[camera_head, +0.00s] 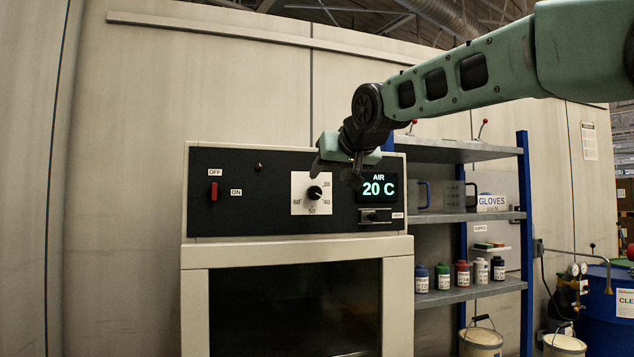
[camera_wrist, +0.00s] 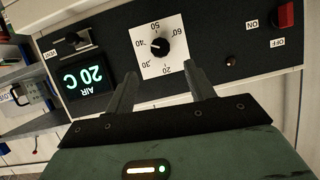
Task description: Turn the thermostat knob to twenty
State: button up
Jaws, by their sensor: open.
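The thermostat knob (camera_head: 314,193) is a small black dial on a white plate (camera_head: 298,183) on the oven's black panel. In the wrist view, upside down, the knob (camera_wrist: 159,47) sits amid marks 20 to 60. Its pale pointer mark appears to face about the 40 side; the exact angle is hard to tell. My gripper (camera_head: 335,174) is open and empty, in front of the panel near the plate's top right. In the wrist view the knob lies just beyond the spread fingertips (camera_wrist: 162,73), apart from them. A green display (camera_head: 377,188) reads AIR 20 C.
The panel also has a red OFF/ON switch (camera_head: 214,191) at left and a vent slider (camera_head: 376,216) below the display. The dark oven window (camera_head: 295,308) is beneath. Shelves with bottles (camera_head: 462,273) stand to the right, with a blue drum (camera_head: 600,315) beyond.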

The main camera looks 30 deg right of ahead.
aim_at(316, 191)
jog(key=p+x, duration=0.2)
jog(key=x, duration=0.7)
jog(key=shift+w, duration=0.25)
jog(key=c, duration=1)
